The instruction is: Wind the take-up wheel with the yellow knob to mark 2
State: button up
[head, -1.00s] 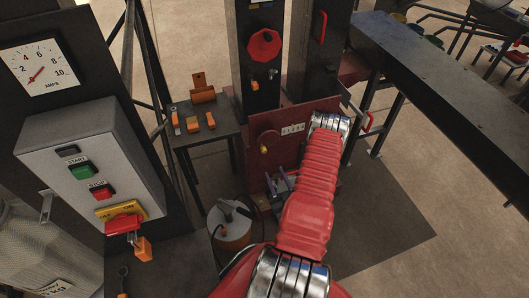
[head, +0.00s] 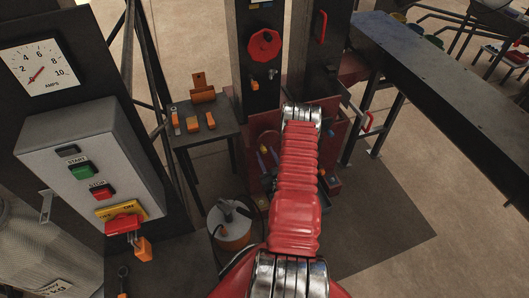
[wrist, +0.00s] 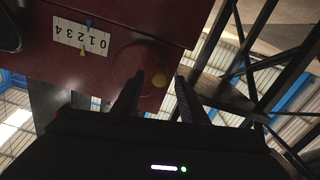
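The dark red take-up wheel (wrist: 136,72) sits on the dark red panel in the wrist view. The white scale plate (wrist: 80,36) with marks 0 to 4 appears upside down left of the wheel. A small orange pointer (wrist: 82,52) and a blue marker (wrist: 88,22) lie at its edges; the exact reading is unclear. My arm hides the plate in the head view.
In the head view a small table (head: 207,133) with orange-handled tools stands left of the press. A white and orange container (head: 232,222) is on the floor below it. A red handwheel (head: 264,45) is above. A dark bench (head: 440,75) runs along the right.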

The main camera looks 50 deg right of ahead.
jog(key=shift+x, duration=1.15)
jog(key=shift+c, duration=0.4)
grip_shut()
